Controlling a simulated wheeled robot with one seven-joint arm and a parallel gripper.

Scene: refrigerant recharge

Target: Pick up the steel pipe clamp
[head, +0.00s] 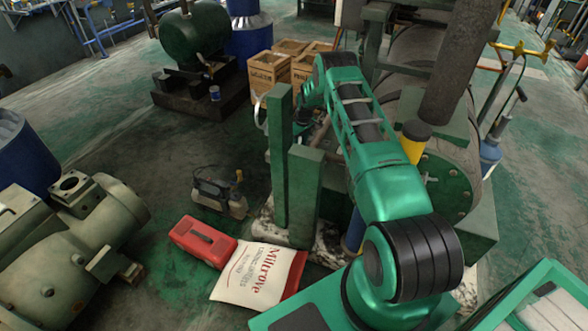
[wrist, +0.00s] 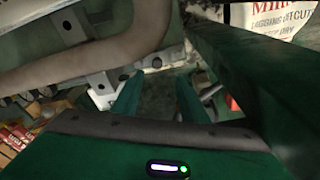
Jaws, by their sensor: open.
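My gripper (wrist: 158,84) is open in the wrist view, its two green fingers apart with nothing held between them. Just beyond the fingertips is a small grey metal fitting (wrist: 153,63) by a thick beige pipe (wrist: 95,72). A pale grey metal bracket (wrist: 100,90) is left of the left finger. I cannot tell which of these, if either, is the steel pipe clamp. In the head view my gripper is mostly hidden by green posts and my own arm, and no clamp can be made out clearly.
Two green upright posts (head: 304,195) stand close to my gripper; a green beam (wrist: 240,65) crosses the wrist view's right side. A white sack (head: 258,275) and red toolbox (head: 203,242) lie on the floor. Cardboard boxes (head: 268,72) stand behind.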

